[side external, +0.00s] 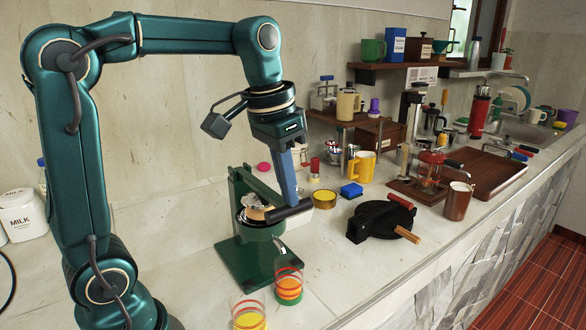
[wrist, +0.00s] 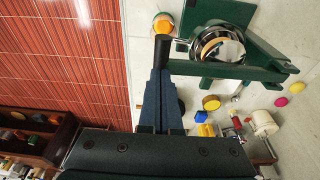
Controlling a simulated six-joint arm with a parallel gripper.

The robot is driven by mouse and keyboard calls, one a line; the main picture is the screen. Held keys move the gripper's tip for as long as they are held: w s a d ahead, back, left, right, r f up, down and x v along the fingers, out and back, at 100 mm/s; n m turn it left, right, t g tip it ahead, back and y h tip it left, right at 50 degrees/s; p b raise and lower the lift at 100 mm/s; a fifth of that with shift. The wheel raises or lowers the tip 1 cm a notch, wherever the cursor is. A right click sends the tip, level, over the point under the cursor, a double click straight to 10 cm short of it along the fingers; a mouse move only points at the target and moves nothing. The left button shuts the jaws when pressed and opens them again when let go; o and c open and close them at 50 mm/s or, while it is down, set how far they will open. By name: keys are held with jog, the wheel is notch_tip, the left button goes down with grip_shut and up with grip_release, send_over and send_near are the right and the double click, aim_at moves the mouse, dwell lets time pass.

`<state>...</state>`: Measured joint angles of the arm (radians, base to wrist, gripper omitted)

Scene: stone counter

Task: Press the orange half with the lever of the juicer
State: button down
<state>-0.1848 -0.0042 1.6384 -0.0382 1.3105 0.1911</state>
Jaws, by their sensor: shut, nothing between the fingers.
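The green juicer (side external: 237,205) stands on the counter, its lever lowered with a black crossbar handle (side external: 291,210) at the front. The handle also shows in the wrist view (wrist: 162,60). A pale orange-brown rim, likely the orange half (side external: 257,213), shows in the metal cup under the press; most of it is hidden. My gripper (side external: 289,203) is shut and empty, pointing down with its fingertips at the handle; I cannot tell whether they touch it. The shut fingers (wrist: 160,72) also show in the wrist view.
A glass with orange and red bands (side external: 289,288) stands by the juicer base, with a yellow-filled glass (side external: 249,316) nearby.

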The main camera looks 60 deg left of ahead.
jog(key=shift+r, duration=3.5)
jog(key=s+d+f+t, duration=0.2)
jog(key=s+d, duration=0.1)
jog(key=s, duration=0.4)
jog(key=s+d+f+t, duration=0.1)
jog(key=s+f, duration=0.2)
jog(key=f, duration=0.6)
jog(key=shift+s+f, duration=0.25)
jog(key=shift+f, duration=0.15)
